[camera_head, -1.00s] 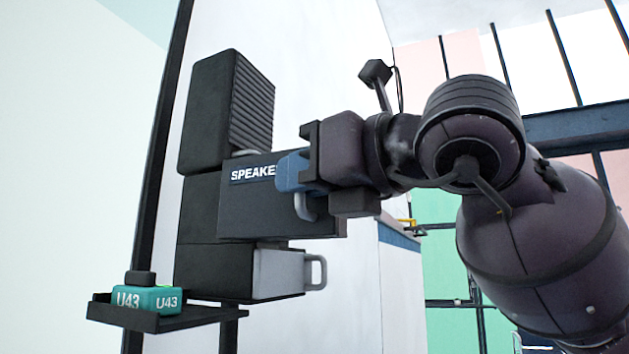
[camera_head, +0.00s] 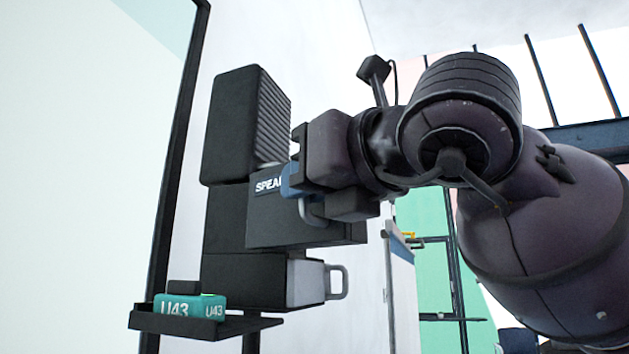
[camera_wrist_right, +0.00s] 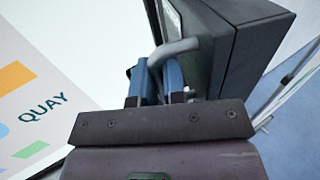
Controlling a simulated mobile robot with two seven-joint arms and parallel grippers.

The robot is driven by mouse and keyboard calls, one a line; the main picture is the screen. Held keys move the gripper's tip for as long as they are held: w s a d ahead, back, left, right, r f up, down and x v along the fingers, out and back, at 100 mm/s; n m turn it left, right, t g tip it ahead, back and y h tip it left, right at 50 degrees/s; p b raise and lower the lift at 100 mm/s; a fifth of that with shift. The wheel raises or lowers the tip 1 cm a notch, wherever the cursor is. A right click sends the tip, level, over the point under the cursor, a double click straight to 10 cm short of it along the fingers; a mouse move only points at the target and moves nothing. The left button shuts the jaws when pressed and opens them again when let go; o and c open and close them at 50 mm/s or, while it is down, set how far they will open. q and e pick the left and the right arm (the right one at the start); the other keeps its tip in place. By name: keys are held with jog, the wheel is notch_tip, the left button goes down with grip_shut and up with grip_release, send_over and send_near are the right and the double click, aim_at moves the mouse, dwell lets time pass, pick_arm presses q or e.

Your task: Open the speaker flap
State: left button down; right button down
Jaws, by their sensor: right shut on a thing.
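The speaker flap (camera_head: 275,228) is a dark panel with a white-lettered label (camera_head: 268,186), partly hidden by my gripper. It is in the middle of a dark wall unit and stands out from the box behind it. Its grey bar handle (camera_head: 312,212) also shows in the right wrist view (camera_wrist_right: 176,48). My right gripper (camera_head: 291,180) has its blue fingers (camera_wrist_right: 158,75) shut on this handle. How far the flap stands open I cannot tell. My left gripper is not in view.
A ribbed dark box (camera_head: 240,125) sits above the flap, and a grey drawer-like box with a handle (camera_head: 308,283) sits below. A small shelf (camera_head: 190,325) at lower left holds a teal U43 block (camera_head: 185,308). A dark post (camera_head: 168,190) stands left.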

jog(key=shift+s+a, duration=0.1)
jog(key=shift+a, duration=0.2)
dwell(0.4)
jog(key=c, duration=1.5)
grip_release()
jog(key=v, duration=1)
jog(key=shift+s+d+b, duration=0.25)
jog(key=shift+s+b, duration=0.05)
jog(key=shift+f, duration=0.1)
